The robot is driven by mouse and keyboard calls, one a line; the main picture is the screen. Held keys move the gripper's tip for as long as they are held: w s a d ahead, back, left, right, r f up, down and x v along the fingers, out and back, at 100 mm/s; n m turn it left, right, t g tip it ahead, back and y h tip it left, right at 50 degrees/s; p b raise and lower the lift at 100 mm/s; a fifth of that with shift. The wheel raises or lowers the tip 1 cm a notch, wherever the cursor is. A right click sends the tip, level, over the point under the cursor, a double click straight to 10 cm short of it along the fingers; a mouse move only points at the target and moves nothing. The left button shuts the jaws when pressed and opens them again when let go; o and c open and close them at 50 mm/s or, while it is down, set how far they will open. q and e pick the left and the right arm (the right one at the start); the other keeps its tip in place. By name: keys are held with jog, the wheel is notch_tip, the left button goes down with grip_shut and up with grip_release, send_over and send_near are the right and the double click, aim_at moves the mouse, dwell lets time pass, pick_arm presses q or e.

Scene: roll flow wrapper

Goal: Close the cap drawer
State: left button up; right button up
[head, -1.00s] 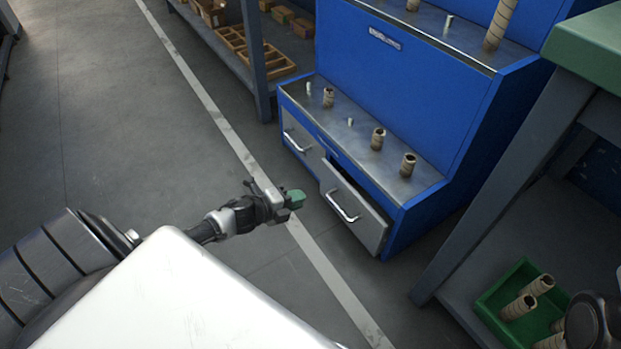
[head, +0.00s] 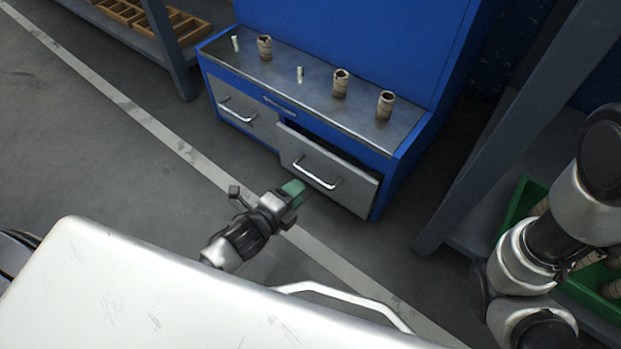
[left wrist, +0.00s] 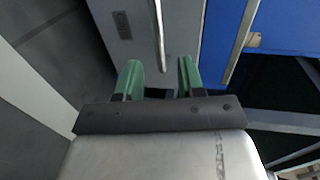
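A blue cabinet (head: 395,165) has two grey drawers low in its front. The right drawer (head: 345,188), which I take as the cap drawer, stands partly pulled out, with a dark gap above its front. Its bar handle (head: 318,175) faces me. The left drawer (head: 240,113) looks shut. My left gripper (head: 293,190) is just in front of the right drawer, below and left of its handle, apart from it. In the left wrist view its two green fingers (left wrist: 160,78) are spread and empty, with a grey front (left wrist: 130,30) and handle (left wrist: 158,35) beyond.
Cardboard rolls (head: 341,83) and small white pieces stand on the cabinet's metal ledge (head: 315,95). A grey bench leg (head: 480,165) and a green bin (head: 520,205) are at the right, behind my right arm.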

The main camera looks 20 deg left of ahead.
aim_at(312, 179)
pick_arm(q)
jog(key=b+x, duration=0.3)
jog(key=x, duration=0.4)
jog(key=shift+w+f+b, duration=0.15)
jog(key=shift+w+b, duration=0.15)
jog(key=shift+b, duration=0.1)
jog(key=shift+c, duration=0.5)
grip_shut()
